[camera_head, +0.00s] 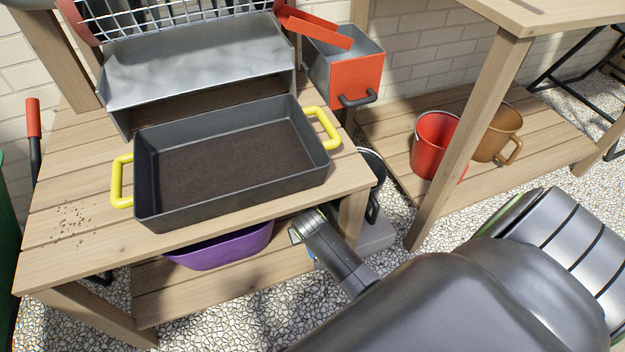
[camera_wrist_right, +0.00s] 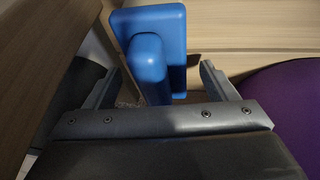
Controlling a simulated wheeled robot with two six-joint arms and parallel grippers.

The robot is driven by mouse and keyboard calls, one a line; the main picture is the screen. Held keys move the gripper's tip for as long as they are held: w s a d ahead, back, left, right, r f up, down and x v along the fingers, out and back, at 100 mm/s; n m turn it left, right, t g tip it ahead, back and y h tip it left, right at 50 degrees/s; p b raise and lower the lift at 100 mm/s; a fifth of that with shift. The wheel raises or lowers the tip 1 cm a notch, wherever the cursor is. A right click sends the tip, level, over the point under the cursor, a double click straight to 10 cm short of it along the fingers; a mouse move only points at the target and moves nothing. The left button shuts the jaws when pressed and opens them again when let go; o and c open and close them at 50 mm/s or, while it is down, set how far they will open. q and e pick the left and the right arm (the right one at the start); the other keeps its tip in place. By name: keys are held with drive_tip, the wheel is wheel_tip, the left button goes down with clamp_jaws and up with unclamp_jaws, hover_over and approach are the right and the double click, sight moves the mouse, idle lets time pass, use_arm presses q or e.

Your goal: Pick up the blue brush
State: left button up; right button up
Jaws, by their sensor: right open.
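The blue brush (camera_wrist_right: 147,58) shows in the right wrist view, with a broad blue block and a narrower blue part in front. It lies between and just beyond the two fingers of my right gripper (camera_wrist_right: 157,82), which is open. The wrist view does not clearly show whether a finger touches it. In the head view my right gripper (camera_head: 308,228) reaches under the front right edge of the wooden table, beside the purple tub. The brush is mostly hidden there by the table and my arm. My left gripper is not in view.
The purple tub (camera_head: 222,248) sits on the lower shelf; its side also fills the right of the wrist view (camera_wrist_right: 283,95). A dark tray (camera_head: 240,198) with yellow handles stands on the wooden tabletop (camera_head: 60,190). A table leg (camera_head: 351,218) stands close to my gripper.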

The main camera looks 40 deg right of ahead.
drive_tip(key=shift+w+d+f, duration=0.1)
drive_tip(key=shift+w+f, duration=0.05)
drive_tip(key=shift+f, duration=0.3)
drive_tip(key=shift+c, duration=0.3)
drive_tip(key=shift+r, duration=0.1)
drive_tip(key=c, duration=1.1)
drive_tip(key=shift+r+p, duration=0.15)
drive_tip(key=shift+p, duration=0.25)
drive_tip(key=shift+r+p, duration=0.2)
drive_tip(key=shift+p, duration=0.2)
